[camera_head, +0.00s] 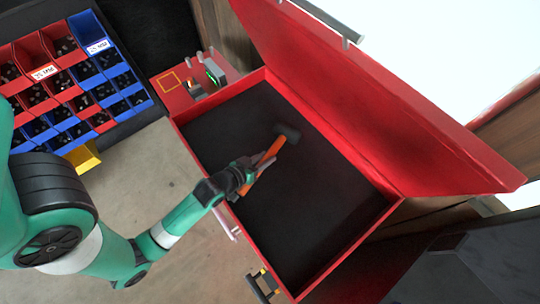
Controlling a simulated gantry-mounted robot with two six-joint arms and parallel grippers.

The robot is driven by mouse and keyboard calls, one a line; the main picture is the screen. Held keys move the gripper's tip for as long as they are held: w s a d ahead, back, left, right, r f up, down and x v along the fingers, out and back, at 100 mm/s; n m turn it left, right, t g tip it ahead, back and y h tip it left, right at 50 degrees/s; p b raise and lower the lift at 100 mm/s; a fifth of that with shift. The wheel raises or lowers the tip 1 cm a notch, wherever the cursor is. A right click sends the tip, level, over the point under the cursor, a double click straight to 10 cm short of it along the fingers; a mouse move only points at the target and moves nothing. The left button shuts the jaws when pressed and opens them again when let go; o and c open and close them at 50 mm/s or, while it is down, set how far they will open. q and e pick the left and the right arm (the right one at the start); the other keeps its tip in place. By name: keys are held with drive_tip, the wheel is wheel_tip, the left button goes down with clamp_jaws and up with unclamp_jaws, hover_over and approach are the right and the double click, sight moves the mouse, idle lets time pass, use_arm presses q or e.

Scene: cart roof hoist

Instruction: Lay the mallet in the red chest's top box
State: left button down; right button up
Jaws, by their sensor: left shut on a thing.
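The mallet (271,149) has an orange handle and a dark grey head. It is over the dark floor of the red chest's top box (374,228), which stands open with its red lid raised. My left gripper (254,171) is shut on the mallet's handle, with the head pointing up and right in the picture. I cannot tell whether the mallet touches the box floor. The box around it looks empty. My right gripper is not in view.
The raised lid (370,110) borders the box on the upper right. A red side shelf (178,97) with small tools adjoins the box's upper left. A rack of red and blue bins (75,85) stands at the left. Concrete floor lies between.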

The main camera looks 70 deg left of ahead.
use_arm(q)
drive_tip(key=shift+n+y, duration=0.4)
drive_tip(key=f+b, duration=0.3)
drive_tip(key=a+f+b, duration=0.1)
drive_tip(key=f+b, duration=0.2)
drive_tip(key=s+a+f+b, duration=0.1)
drive_tip(key=f+b, duration=0.2)
drive_tip(key=shift+a+f, duration=0.2)
drive_tip(key=shift+f, duration=0.1)
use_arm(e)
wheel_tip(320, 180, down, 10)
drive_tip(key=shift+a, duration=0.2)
use_arm(q)
drive_tip(key=shift+f+b, duration=0.55)
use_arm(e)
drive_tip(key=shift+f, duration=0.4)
use_arm(q)
drive_tip(key=c, duration=0.5)
unclamp_jaws()
